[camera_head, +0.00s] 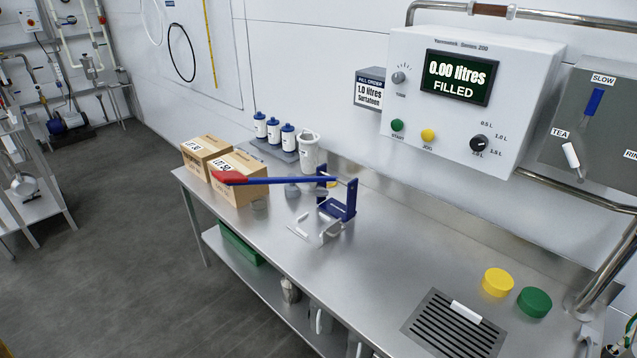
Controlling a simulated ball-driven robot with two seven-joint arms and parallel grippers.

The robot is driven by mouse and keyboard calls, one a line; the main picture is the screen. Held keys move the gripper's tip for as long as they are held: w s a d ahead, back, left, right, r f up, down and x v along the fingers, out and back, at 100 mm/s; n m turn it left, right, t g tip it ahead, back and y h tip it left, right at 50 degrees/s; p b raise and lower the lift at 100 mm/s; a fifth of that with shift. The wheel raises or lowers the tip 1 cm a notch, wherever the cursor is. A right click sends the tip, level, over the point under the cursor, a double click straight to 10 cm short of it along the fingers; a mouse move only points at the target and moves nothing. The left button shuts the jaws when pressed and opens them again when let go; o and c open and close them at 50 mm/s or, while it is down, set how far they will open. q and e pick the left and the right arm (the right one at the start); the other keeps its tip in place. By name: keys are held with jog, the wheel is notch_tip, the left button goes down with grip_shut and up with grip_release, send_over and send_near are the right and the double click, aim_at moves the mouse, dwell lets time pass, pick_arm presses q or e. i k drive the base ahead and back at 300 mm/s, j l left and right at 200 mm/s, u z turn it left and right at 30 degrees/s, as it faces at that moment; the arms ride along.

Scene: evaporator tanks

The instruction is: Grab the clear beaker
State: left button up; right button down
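I cannot tell for sure which vessel is the clear beaker. A pale, translucent-looking jug (310,152) stands upright at the back of the steel bench, beside the blue-and-white bottles. Neither of my grippers shows in this view.
A blue lever press (340,203) with a red handle (230,178) reaches across the steel bench (385,262). Cardboard boxes (239,176) stand at its left end. A yellow lid (497,282), a green lid (534,302) and a drain grate (440,330) are at right.

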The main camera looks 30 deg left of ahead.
aim_at(257, 203)
jog(key=u, duration=1.25)
